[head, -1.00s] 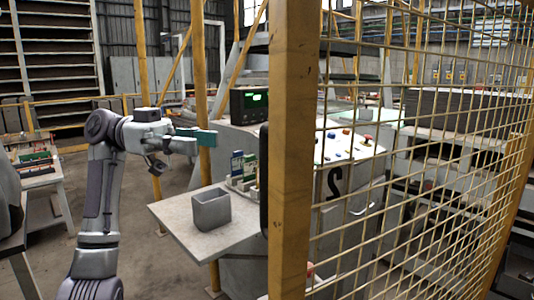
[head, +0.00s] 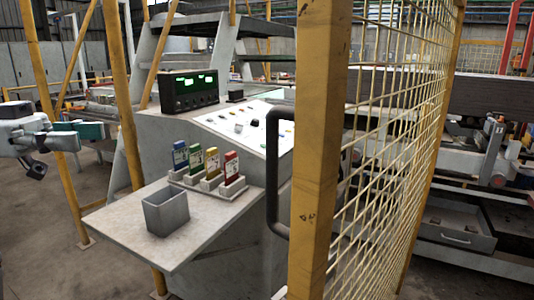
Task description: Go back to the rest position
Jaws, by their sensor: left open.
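My left gripper (head: 56,154) is at the left edge of the head view, at the end of its pale grey arm. It is open, with one finger pointing right and the other lower down. A teal block-like piece (head: 88,130) shows right at the upper finger; I cannot tell whether it belongs to the gripper or lies behind it. The gripper is left of the small shelf (head: 115,220), with a gap between them. My right gripper is out of view.
On the shelf are an open grey box (head: 166,212) and several coloured cards in a holder (head: 212,184). A control console (head: 190,92) stands behind. A yellow post (head: 319,150) with mesh fence (head: 390,170) blocks the right. Floor (head: 40,240) is bare at lower left.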

